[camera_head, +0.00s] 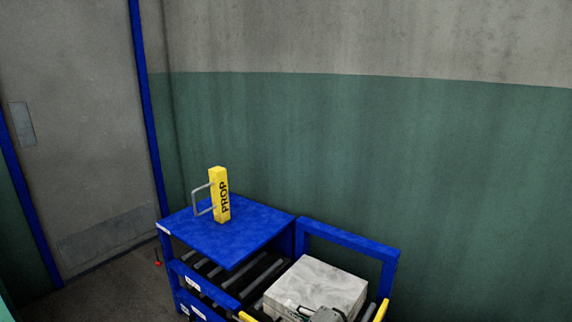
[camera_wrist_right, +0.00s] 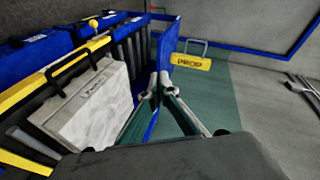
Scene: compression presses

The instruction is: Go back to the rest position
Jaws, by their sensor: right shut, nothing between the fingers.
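My right gripper (camera_head: 326,314) shows at the bottom edge of the head view, in front of a pale grey block. In the right wrist view its two fingers (camera_wrist_right: 158,84) come together at the tips, shut and empty. The head view cuts off most of the gripper. My left gripper is in neither view.
The pale block (camera_head: 318,281) sits on a blue roller cart (camera_head: 348,236), close to my right gripper; the wrist view also shows the block (camera_wrist_right: 92,112). A yellow PROP post (camera_head: 220,196) with a metal handle stands on the cart's blue top (camera_head: 255,222). A green and grey wall (camera_head: 400,140) is behind. A grey door (camera_head: 80,130) is at left.

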